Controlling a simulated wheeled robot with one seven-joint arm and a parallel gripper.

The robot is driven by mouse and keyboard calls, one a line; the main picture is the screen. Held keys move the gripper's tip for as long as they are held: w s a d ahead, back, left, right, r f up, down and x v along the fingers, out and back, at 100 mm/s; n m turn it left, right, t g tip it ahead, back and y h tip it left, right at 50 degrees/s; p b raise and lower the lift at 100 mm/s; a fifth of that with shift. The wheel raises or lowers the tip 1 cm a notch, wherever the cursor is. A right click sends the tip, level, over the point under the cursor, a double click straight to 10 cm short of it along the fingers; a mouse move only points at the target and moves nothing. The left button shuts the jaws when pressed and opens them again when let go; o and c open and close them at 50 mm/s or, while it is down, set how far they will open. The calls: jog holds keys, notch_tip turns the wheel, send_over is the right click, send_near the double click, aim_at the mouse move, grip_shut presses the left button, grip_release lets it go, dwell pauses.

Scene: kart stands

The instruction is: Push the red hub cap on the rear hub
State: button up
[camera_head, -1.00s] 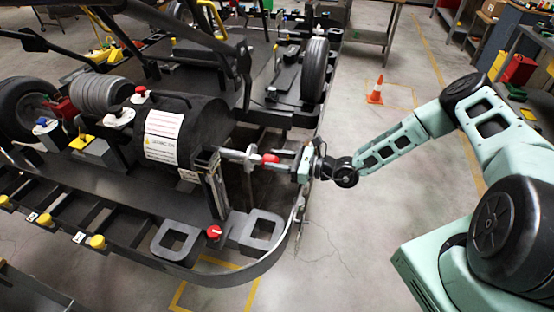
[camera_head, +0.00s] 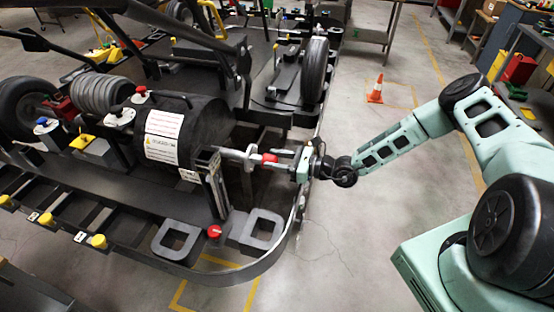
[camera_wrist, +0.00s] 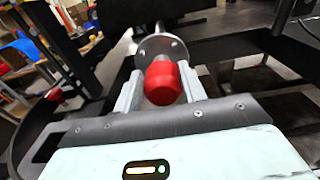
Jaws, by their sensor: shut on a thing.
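The red hub cap (camera_wrist: 162,83) is between the two fingers of my gripper (camera_wrist: 163,88) in the wrist view. In the head view the red cap (camera_head: 270,158) shows at the fingertips of my gripper (camera_head: 275,160), which reaches in from the right. The rear hub (camera_wrist: 163,47), a grey flange with bolt holes, lies right behind the cap in the wrist view. In the head view the hub (camera_head: 240,154) sits on the axle end, left of the cap. The cap looks in line with the hub. Whether it touches or is seated cannot be told, as the cap hides the hub's end.
The black kart frame rail (camera_head: 296,205) curves below and beside my gripper. A black drum with a white label (camera_head: 163,138) stands left of the hub. A kart tyre (camera_head: 315,70) is behind. A traffic cone (camera_head: 376,90) stands on open floor.

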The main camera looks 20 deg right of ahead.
aim_at(274, 159)
jog(key=shift+x, duration=1.7)
jog(key=o, duration=1.2)
jog(key=shift+r, duration=0.1)
jog(key=shift+b+v, duration=2.45)
jog(key=shift+v, duration=6.25)
